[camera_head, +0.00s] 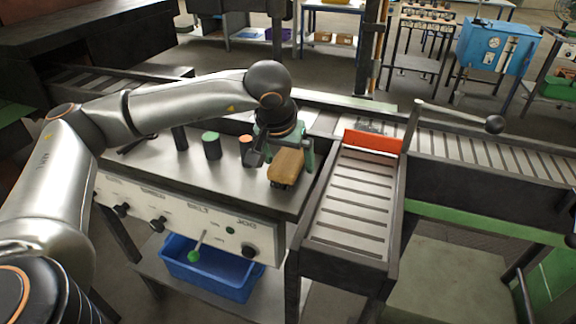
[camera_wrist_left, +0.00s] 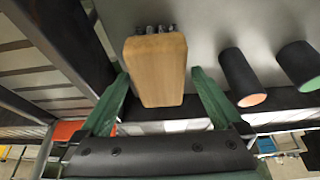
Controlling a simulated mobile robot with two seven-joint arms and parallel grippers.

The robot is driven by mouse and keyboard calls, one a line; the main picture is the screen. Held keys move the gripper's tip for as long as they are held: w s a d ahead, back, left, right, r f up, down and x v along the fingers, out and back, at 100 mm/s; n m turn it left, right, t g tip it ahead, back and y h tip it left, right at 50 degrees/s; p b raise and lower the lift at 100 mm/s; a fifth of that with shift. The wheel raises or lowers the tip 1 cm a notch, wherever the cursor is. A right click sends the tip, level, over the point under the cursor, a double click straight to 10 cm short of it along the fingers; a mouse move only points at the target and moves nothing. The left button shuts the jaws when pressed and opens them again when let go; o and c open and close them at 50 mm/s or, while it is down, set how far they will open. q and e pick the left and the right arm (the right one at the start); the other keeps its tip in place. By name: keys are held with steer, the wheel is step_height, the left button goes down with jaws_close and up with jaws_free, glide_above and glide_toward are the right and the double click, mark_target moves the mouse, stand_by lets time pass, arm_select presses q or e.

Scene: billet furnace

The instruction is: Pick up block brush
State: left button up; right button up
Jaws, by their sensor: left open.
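The block brush (camera_head: 286,168) has a tan wooden block with dark bristles and lies near the right end of the grey bench top. In the left wrist view the brush (camera_wrist_left: 156,68) shows its wooden block, with dark bits at its far end. My left gripper (camera_head: 284,155) has green fingers and is over the brush. In the left wrist view my left gripper (camera_wrist_left: 160,78) is open, with one finger on either side of the block's near end. Gaps show between the fingers and the wood. My right gripper is not in view.
A dark cylinder with a green top (camera_head: 211,146) and one with an orange top (camera_head: 246,150) stand left of the brush. A roller conveyor (camera_head: 350,205) with an orange end plate (camera_head: 372,141) lies right of the bench. A blue bin (camera_head: 210,270) sits below.

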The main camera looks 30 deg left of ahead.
mark_target(291, 154)
arm_select(q)
steer(key=shift+f, duration=0.25)
steer(key=shift+c, duration=0.2)
steer(key=c, duration=1.4)
steer(key=shift+r, duration=0.1)
steer(key=shift+c, duration=0.2)
steer(key=shift+r, duration=0.4)
step_height(291, 154, up, 3)
steer(key=shift+f, duration=0.1)
steer(key=s+d+r, duration=0.1)
steer(key=r, duration=0.1)
steer(key=s+d+r, duration=0.1)
steer(key=r, duration=0.1)
steer(key=s+d+r, duration=0.1)
steer(key=r, duration=0.1)
steer(key=shift+s+d, duration=0.25)
steer(key=shift+d, duration=0.05)
steer(key=s+d+r, duration=0.3)
steer(key=s+d, duration=0.3)
steer(key=shift+s+r+b, duration=0.35)
steer(key=shift+r, duration=0.05)
